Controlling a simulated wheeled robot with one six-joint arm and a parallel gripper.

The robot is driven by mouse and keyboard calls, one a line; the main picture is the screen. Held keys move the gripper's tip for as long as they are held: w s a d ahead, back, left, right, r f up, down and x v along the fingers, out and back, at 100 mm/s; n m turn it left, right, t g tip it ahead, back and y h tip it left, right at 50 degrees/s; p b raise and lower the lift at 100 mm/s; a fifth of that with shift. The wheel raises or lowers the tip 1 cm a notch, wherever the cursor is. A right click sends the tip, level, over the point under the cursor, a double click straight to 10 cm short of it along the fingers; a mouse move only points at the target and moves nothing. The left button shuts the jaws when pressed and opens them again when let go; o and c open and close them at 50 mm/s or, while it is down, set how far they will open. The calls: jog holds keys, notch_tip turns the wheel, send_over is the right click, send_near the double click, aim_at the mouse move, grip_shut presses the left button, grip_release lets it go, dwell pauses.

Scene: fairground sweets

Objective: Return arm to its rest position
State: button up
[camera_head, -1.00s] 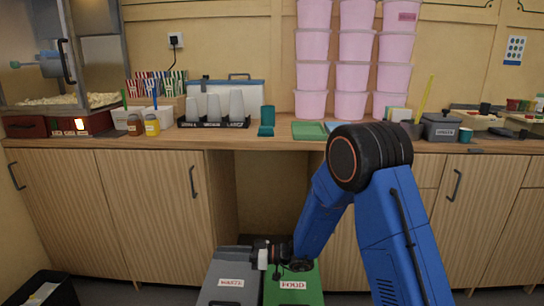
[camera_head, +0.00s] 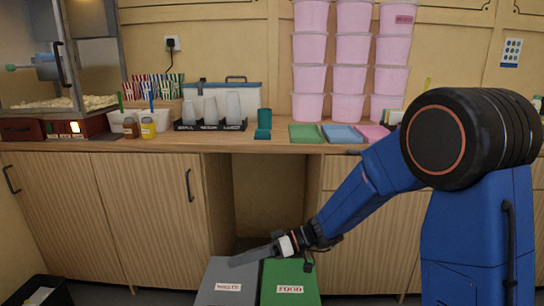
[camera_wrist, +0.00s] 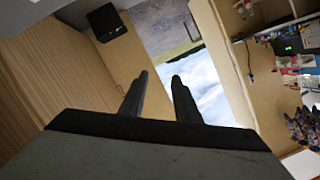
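My arm reaches down and left from the right side of the head view. My gripper (camera_head: 236,262) points left, low in front of the counter, and overlaps the far edge of the grey waste bin lid (camera_head: 224,280) in the picture. I cannot tell how far above the lid it is. In the wrist view, the two dark fingers of my gripper (camera_wrist: 160,75) stand apart with nothing between them. The green food bin (camera_head: 290,280) is just right of the waste bin.
The wooden counter (camera_head: 110,147) runs across behind, with cups (camera_head: 210,108), sauce bottles (camera_head: 148,128), coloured boards (camera_head: 342,134) and stacked pink tubs (camera_head: 351,48). A dark open bin (camera_head: 40,295) is at lower left. An open bay lies behind the two bins.

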jog(key=s+d+r+m+t+h, duration=0.1)
jog(key=s+d+m+t+h, duration=0.1)
jog(key=s+d+m+h, duration=0.2)
jog(key=s+d+r+m+t+h, duration=0.2)
jog(key=s+d+h, duration=0.4)
jog(key=d, duration=1.5)
jog(key=s+d+r+m+t+h, duration=0.2)
jog(key=s+d+m+h, duration=0.3)
jog(key=s+d, duration=0.7)
jog(key=shift+s+d+m+t, duration=0.15)
jog(key=shift+d+m+t, duration=0.2)
jog(key=shift+m+t, duration=0.6)
jog(key=shift+r, duration=0.1)
jog(key=shift+c, duration=0.2)
